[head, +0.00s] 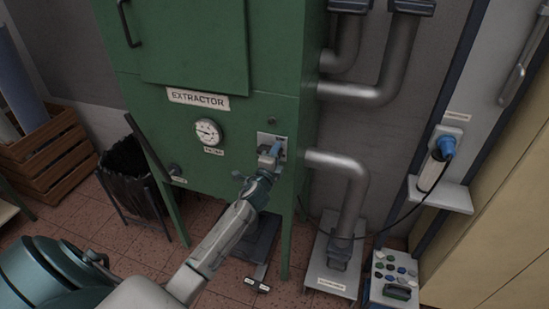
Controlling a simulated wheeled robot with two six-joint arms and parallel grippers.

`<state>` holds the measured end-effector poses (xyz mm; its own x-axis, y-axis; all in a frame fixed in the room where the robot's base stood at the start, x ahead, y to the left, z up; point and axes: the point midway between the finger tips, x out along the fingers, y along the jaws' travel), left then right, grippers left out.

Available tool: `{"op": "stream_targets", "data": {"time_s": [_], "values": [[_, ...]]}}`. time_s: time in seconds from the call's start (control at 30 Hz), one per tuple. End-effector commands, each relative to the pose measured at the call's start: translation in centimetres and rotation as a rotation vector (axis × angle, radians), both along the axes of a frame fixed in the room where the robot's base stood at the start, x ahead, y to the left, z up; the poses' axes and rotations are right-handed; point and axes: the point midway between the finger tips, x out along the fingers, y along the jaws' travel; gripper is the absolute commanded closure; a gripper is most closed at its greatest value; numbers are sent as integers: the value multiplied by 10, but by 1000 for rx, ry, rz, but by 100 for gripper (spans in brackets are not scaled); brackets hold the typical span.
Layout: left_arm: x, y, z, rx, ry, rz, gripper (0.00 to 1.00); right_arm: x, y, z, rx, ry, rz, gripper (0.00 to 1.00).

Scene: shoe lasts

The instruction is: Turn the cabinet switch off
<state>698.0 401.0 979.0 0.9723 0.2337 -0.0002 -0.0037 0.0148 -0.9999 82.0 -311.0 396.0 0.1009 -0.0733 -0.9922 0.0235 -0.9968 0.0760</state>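The green cabinet (190,60), labelled EXTRACTOR, stands in the middle of the head view. Its switch plate (265,137) is a small light panel on the lower right of the front, with a blue part (276,150) showing on it. My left gripper (271,156) is at this plate, at or very near the blue part. The gripper covers much of the switch, so its position is hidden. The fingers are too small to tell whether they are open or shut. My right gripper is not in view.
A round gauge (208,132) sits left of the switch. Silver pipes (345,172) run along the cabinet's right side. A control box (392,278) with several buttons stands at the lower right. A dark bin (128,180) and wooden crates (48,150) stand on the left.

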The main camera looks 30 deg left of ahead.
Motion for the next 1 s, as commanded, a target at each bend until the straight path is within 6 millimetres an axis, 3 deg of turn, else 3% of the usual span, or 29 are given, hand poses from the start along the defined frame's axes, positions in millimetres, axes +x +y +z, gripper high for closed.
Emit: {"op": "stream_targets", "data": {"time_s": [0.17, 0.6, 1.0], "values": [[-18, -4, -3, 1, 1, -1, 62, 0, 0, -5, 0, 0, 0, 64], [-94, -23, -3, 1, 1, -1, 62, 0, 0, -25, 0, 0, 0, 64], [-105, -25, -1, 1, 1, 0, 62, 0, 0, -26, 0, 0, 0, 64]]}}
